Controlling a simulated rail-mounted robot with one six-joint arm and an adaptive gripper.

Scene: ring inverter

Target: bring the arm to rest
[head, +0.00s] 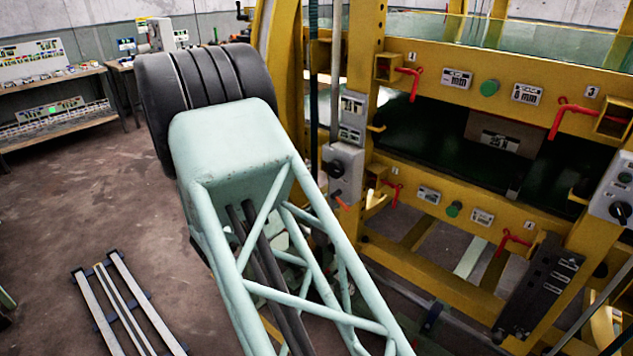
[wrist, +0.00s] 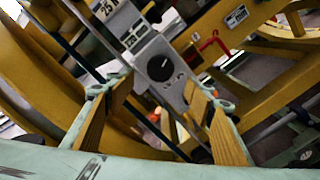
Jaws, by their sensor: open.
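My gripper (wrist: 158,92) shows in the wrist view with its two tan-padded fingers spread apart and nothing between them. It points toward a grey control box (wrist: 150,50) with a black rotary knob, which lies beyond the fingertips; the exact gap cannot be told. In the head view my pale green lattice arm link and dark joint fill the middle, and my gripper is hidden there. The same control box (head: 343,172) shows in the head view just right of my arm, on a yellow frame post.
The yellow ring inverter frame (head: 465,200) with red handles (head: 410,82) and green buttons fills the right side. A second grey knob box (head: 612,190) is at the right edge. Metal rails (head: 125,305) lie on the floor at lower left. Shelves (head: 60,125) stand at the back left, with open floor before them.

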